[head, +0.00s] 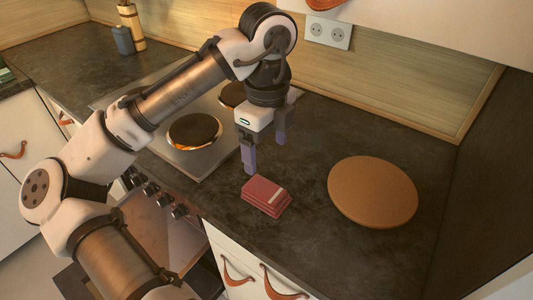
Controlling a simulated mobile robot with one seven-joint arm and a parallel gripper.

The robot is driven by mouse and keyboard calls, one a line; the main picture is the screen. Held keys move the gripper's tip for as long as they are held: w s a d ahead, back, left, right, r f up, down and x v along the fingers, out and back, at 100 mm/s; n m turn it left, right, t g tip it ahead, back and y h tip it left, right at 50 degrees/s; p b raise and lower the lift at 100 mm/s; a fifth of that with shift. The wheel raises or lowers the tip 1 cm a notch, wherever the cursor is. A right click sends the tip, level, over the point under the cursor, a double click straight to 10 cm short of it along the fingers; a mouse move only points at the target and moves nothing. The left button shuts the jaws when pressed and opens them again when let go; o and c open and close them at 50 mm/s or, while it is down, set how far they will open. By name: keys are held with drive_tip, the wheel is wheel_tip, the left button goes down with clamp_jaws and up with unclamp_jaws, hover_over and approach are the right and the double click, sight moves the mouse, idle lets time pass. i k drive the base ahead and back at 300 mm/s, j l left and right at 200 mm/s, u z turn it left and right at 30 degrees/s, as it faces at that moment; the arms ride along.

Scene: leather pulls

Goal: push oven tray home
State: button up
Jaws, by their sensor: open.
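My gripper (265,156) is open and points down above the dark worktop, with nothing between its fingers. It is just behind a small stack of dark red folded cloths or packets (266,196). The oven front (165,228) with its row of knobs (160,197) is at lower left, below the hob and partly hidden by my arm. A dark flat part (68,282) with a pale edge sticks out low in front of the oven. I cannot tell whether it is the oven tray or an open door. My gripper is well above and right of it.
The hob (218,151) has orange-glowing plates (194,131) left of my gripper. A round brown board (372,191) lies to the right. Drawers with leather pulls (236,272) are below the worktop's front edge. A wall socket (328,32) is behind. The front-right worktop is clear.

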sight(175, 245)
drive_tip(key=u, duration=0.9)
drive_tip(key=i+j+z, duration=0.1)
drive_tip(key=j, duration=0.25)
drive_tip(key=i+j+z, duration=0.15)
drive_tip(key=j, duration=0.2)
drive_tip(key=i, duration=0.05)
